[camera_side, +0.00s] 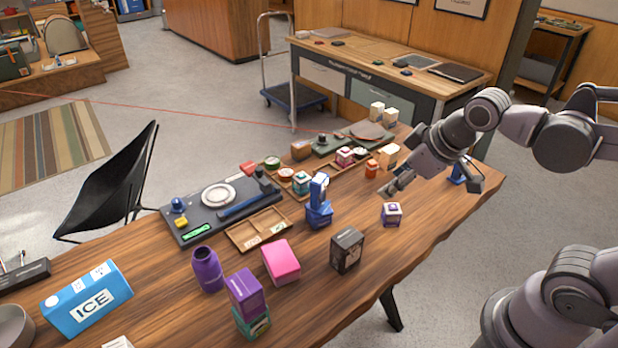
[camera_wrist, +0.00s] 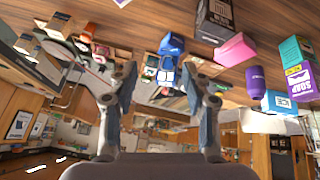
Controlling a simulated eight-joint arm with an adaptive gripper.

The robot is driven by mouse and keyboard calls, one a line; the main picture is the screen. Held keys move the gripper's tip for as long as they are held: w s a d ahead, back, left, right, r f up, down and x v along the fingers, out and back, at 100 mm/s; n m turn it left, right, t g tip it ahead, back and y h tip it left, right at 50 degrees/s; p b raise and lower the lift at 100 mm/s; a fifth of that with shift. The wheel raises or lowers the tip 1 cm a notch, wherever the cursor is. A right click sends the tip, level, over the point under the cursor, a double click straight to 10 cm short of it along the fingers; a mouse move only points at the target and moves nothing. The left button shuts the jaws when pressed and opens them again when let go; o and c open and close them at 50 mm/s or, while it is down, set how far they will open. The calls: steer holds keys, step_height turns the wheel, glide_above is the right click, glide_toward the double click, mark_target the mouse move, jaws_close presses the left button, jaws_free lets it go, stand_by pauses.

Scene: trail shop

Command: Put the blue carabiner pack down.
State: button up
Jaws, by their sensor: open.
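A blue pack with a pale front (camera_side: 319,187) stands upright on a squarer blue block (camera_side: 319,214), near the middle of the wooden table; the picture is too small to confirm which is the carabiner pack. In the wrist view, which is upside down, the pale-fronted blue pack (camera_wrist: 166,72) appears between my fingers in the background, with the blue block (camera_wrist: 172,44) touching it. My gripper (camera_side: 391,190) is open and empty, above the table to the right of the blue stack and clear of it. It also shows in the wrist view (camera_wrist: 160,72), fingers apart.
A small white-and-purple box (camera_side: 391,215) sits just below my gripper. A black box (camera_side: 346,250), a pink box (camera_side: 280,262) and a shallow wooden tray (camera_side: 244,240) surround the blue stack. Small boxes and jars crowd the far side. Bare wood lies right of the black box.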

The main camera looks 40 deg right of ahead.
steer(key=s+m, duration=0.1)
steer(key=s+f+m+t, duration=0.1)
steer(key=m, duration=0.1)
steer(key=shift+d+f, duration=0.2)
steer(key=shift+d, duration=0.1)
